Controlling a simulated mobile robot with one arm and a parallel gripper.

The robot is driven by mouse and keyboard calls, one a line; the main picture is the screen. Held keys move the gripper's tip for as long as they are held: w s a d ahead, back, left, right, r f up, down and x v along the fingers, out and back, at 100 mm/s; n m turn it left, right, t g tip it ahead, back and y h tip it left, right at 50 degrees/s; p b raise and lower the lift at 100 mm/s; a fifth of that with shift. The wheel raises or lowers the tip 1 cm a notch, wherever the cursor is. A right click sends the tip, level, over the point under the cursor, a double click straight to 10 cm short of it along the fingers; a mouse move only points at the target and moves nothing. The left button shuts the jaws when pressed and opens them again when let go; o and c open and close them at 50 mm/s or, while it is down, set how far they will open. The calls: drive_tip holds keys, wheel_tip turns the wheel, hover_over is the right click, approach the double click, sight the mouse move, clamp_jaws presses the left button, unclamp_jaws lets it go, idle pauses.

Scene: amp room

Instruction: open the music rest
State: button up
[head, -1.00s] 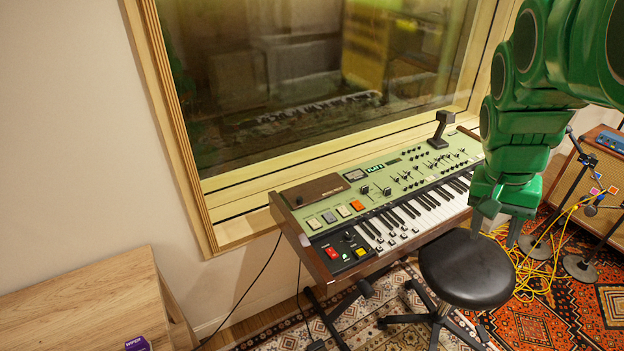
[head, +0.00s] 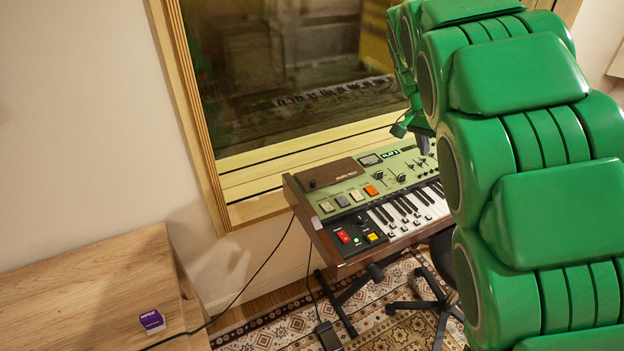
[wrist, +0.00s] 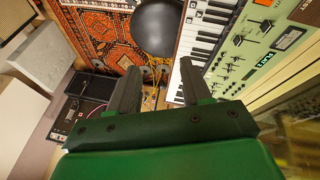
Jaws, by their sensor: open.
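The music rest (head: 332,174) is a brown flat panel lying down on the left of the green keyboard's top (head: 400,168). A brown corner at the top right of the wrist view (wrist: 310,11) seems to be part of it. My gripper (wrist: 157,78) is open, with nothing between its two dark fingers. In the head view the gripper (head: 422,143) shows only partly, right of the music rest and above the keyboard; my arm hides the rest. It is apart from the music rest.
The keyboard stands below a wood-framed window (head: 290,80). A black round stool (wrist: 158,25) is in front of the keys. A wooden bench (head: 85,285) with a small purple box (head: 152,321) is at the left. A dark cable runs across the floor.

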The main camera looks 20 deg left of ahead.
drive_tip(key=w+a+f, duration=0.5)
drive_tip(key=w+a, duration=0.1)
drive_tip(key=a, duration=0.2)
drive_tip(key=t+y, duration=0.2)
approach(313, 181)
drive_tip(key=shift+m, duration=0.3)
drive_tip(key=shift+x, duration=4.25)
clamp_jaws()
